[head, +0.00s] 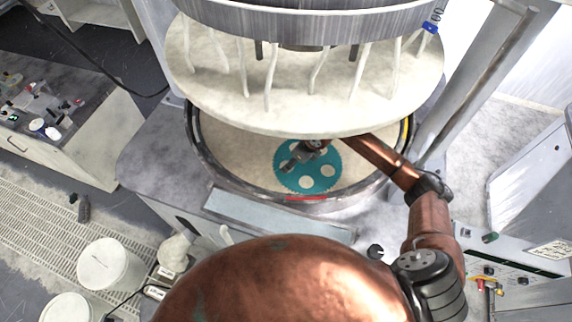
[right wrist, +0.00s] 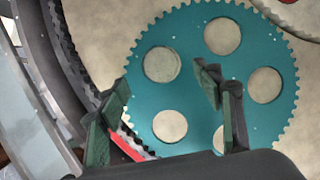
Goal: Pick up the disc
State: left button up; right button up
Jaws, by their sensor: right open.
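The disc (head: 322,184) is a flat teal plate with a toothed rim and several round holes. It lies on the pale lower platen near its front edge, and its rim fills much of the right wrist view (right wrist: 185,130). My right gripper (head: 290,165) reaches in from the right under the raised upper platen and hangs over the disc. In the right wrist view my open right gripper (right wrist: 161,80) has one finger by the disc's outer rim and the other over its face between holes. Contact cannot be told. My left gripper is out of view.
The raised upper platen (head: 300,112) hangs low over the lower platen (head: 235,160). A toothed ring wall (right wrist: 65,50) runs beside the disc. A red strip (right wrist: 127,147) lies at the disc's edge. White buckets (head: 103,265) stand at lower left.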

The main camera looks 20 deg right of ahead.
jog(key=p+x, duration=0.1)
jog(key=x, duration=0.3)
jog(key=shift+w+a+f+p, duration=0.1)
jog(key=shift+a+f+p, duration=0.1)
jog(key=shift+p, duration=0.15)
jog(key=shift+w+f, duration=0.1)
jog(key=shift+f, duration=0.2)
jog(key=shift+c, duration=0.2)
